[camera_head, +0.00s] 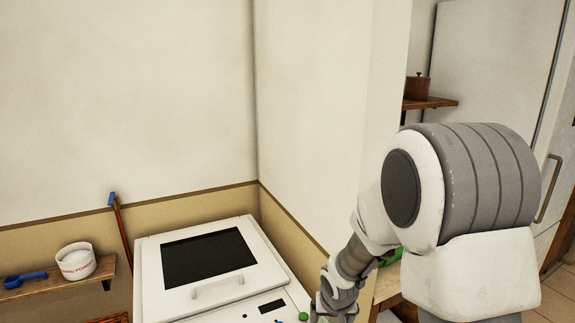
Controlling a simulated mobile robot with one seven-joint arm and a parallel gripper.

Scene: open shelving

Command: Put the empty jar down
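My arm reaches down from the right to the bottom edge of the picture. The wrist end by my gripper (330,303) shows there, beside the front right corner of the white washing machine (147,272). The fingertips are cut off or too small to make out, so I cannot tell whether they are open or shut. I cannot clearly make out an empty jar at my gripper.
A blue scoop (25,279) lies beside the tub. A wooden surface with a green object (391,257) is partly hidden behind my arm. A brown pot (417,87) stands on a small shelf (432,103).

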